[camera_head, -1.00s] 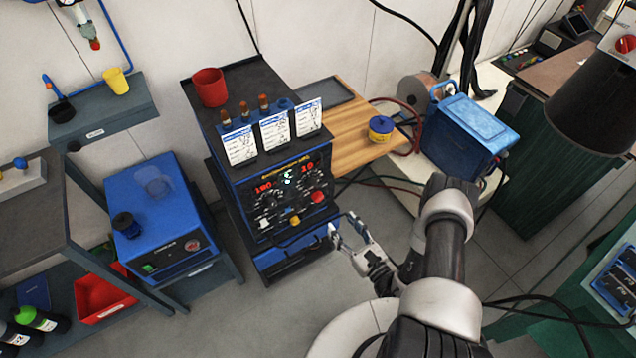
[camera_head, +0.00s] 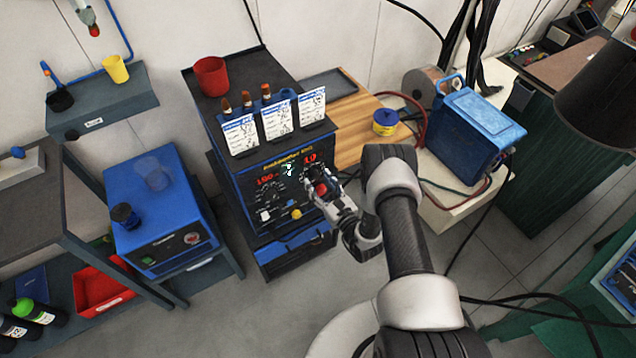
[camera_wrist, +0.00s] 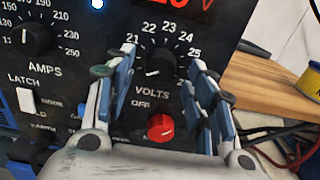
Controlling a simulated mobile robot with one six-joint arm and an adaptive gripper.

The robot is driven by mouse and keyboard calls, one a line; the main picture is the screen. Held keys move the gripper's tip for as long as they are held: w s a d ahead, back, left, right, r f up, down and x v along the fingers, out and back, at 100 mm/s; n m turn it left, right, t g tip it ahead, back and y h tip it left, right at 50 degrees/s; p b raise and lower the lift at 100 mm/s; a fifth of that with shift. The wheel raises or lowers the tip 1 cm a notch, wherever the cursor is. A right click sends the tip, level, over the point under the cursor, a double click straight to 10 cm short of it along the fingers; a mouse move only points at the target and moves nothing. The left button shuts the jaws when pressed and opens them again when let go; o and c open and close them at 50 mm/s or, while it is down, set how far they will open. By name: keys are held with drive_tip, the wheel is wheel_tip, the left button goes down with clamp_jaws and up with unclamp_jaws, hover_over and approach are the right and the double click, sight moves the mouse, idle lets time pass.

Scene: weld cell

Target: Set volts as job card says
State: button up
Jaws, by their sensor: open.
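The black VOLTS knob (camera_wrist: 158,62) sits between my open fingers in the wrist view, with a dial marked 21 to 25 around it. A white mark on it points down and left. My gripper (camera_wrist: 162,78) is at the front of the welder (camera_head: 250,195); I cannot tell whether the fingers touch the knob. In the head view my gripper (camera_head: 322,184) hides that knob. A red volts display (camera_wrist: 182,8) is cut off at the top of the wrist view. Three white cards (camera_head: 277,119) stand on the welder; their writing is too small to read.
A red knob (camera_wrist: 160,127) sits just below the VOLTS knob, marked OFF. The AMPS knob (camera_wrist: 36,38) and a white LATCH switch (camera_wrist: 27,100) are to the left. A yellow knob (camera_head: 296,213) is low on the panel. A wooden shelf (camera_head: 350,120) adjoins the welder on the right.

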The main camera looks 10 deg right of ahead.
drive_tip(key=shift+w+a, duration=0.2)
drive_tip(key=shift+w, duration=0.4)
drive_tip(key=shift+c, duration=0.5)
drive_tip(key=c, duration=1)
